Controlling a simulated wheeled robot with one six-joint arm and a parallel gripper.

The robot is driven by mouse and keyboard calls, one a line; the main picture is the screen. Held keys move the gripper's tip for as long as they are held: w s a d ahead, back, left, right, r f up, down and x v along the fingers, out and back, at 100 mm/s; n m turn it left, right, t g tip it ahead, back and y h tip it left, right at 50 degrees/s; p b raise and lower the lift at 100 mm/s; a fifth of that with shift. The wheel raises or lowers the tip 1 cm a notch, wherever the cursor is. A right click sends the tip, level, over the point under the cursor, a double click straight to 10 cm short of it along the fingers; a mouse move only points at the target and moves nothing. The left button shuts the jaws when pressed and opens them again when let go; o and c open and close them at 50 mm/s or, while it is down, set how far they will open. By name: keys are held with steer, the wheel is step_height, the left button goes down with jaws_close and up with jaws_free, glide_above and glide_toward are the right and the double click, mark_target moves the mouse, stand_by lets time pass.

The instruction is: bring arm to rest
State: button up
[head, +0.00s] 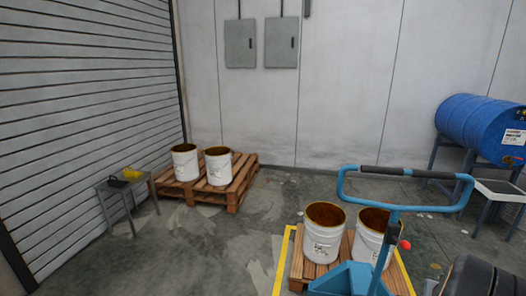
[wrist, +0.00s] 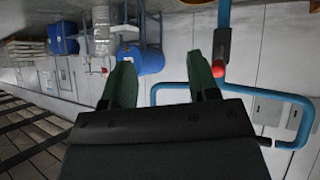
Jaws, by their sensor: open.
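My gripper (wrist: 171,82) shows in the wrist view with its two dark green fingers apart and nothing between them. The wrist picture is turned over, with the floor at its top. A blue handle frame (wrist: 262,90) with a red knob (wrist: 222,71) passes close beside or behind the right finger; I cannot tell whether they touch. In the head view, a dark rounded part at the lower right corner may belong to my arm, but the gripper itself does not show there.
A blue pallet truck (head: 345,280) with a raised handle (head: 405,208) stands at a pallet (head: 302,268) bearing two white buckets (head: 323,235). Another pallet (head: 232,196) with two buckets, a small table (head: 120,184) and a blue drum (head: 478,122) stand around. Mid-floor is open.

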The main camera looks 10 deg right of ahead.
steer(key=a+r+n+g+y, duration=0.1)
steer(key=a+r+n+y, duration=0.1)
steer(key=a, duration=1)
steer(key=a+r+n+g+y, duration=0.1)
steer(key=a+r+n+y, duration=0.1)
steer(key=a, duration=1)
steer(key=a+r+n+g+y, duration=0.1)
steer(key=a+r+n+y, duration=0.2)
steer(key=a, duration=1)
steer(key=shift+s+n+y, duration=0.3)
steer(key=shift+s+n, duration=0.1)
